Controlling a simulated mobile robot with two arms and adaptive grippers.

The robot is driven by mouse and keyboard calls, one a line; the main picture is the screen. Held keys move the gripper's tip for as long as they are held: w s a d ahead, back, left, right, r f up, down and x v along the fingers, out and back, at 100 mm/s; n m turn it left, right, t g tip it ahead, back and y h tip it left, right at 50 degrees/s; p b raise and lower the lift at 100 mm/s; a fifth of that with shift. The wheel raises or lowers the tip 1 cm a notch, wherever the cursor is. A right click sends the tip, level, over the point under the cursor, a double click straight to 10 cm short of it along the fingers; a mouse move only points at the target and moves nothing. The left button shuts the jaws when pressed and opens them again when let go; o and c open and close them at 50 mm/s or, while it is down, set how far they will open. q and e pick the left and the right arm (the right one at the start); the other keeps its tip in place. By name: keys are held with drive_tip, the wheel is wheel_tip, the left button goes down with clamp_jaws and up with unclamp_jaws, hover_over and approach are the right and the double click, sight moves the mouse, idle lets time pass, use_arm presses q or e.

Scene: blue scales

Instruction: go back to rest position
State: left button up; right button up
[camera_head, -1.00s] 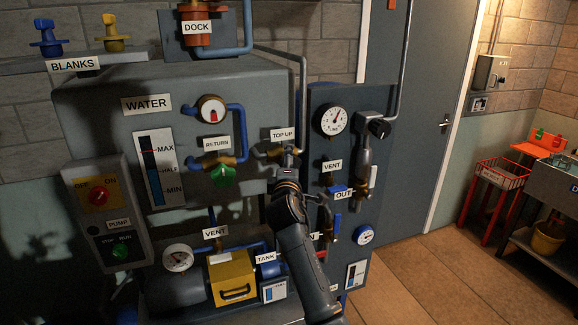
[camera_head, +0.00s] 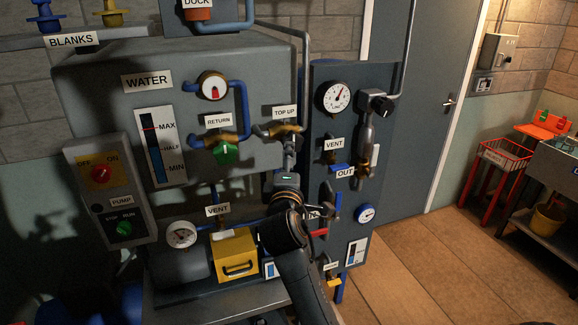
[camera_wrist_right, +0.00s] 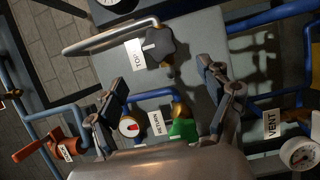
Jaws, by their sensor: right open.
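My right gripper (camera_head: 289,155) is in front of the machine panel, just below the brass TOP UP valve (camera_head: 284,131). In the right wrist view its two fingers (camera_wrist_right: 166,82) are spread apart with nothing between the tips. A dark knob (camera_wrist_right: 159,47) lies beyond the fingertips, and the green RETURN knob (camera_wrist_right: 183,130) shows between the fingers. The same green knob (camera_head: 225,153) is left of my gripper in the head view. I cannot tell exactly how far the fingers are from the TOP UP valve. My left gripper is not in view.
A yellow drawer box (camera_head: 236,254) is low on the machine, left of my right arm. The grey gauge panel (camera_head: 325,105) stands right of the arm, with protruding OUT valve handles. A red wire basket (camera_head: 504,160) stands far right. Floor between is clear.

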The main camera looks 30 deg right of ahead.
drive_tip(key=shift+f, duration=0.1)
idle(0.4)
drive_tip(key=s+a+f+g+y+b, duration=0.15)
drive_tip(key=a+f+y, duration=0.25)
drive_tip(key=f, duration=1.6)
drive_tip(key=w+a+f+g+y+b, duration=0.1)
drive_tip(key=a+f+g+y+b, duration=0.3)
drive_tip(key=f, duration=1.6)
drive_tip(key=s+a+f+m+g+y, duration=0.1)
drive_tip(key=s+a+f, duration=0.1)
drive_tip(key=s+f, duration=0.75)
drive_tip(key=s+a+f+m+g, duration=0.15)
drive_tip(key=s+f, duration=0.45)
drive_tip(key=f, duration=0.6)
drive_tip(key=s+f+m+g+b, duration=0.1)
drive_tip(key=s+f+m+g, duration=0.1)
drive_tip(key=s+f, duration=0.4)
drive_tip(key=s+f+m+g+y+b, duration=0.1)
drive_tip(key=s+f, duration=0.5)
drive_tip(key=s, duration=1.1)
drive_tip(key=s+a+f+m+g, duration=0.1)
drive_tip(key=s+f+m+g, duration=0.1)
drive_tip(key=s+f, duration=0.5)
drive_tip(key=s+m, duration=0.1)
drive_tip(key=s, duration=0.4)
drive_tip(key=shift+s+g+y+b, duration=0.15)
drive_tip(key=shift+g+y+b, duration=0.15)
drive_tip(key=shift+b, duration=0.1)
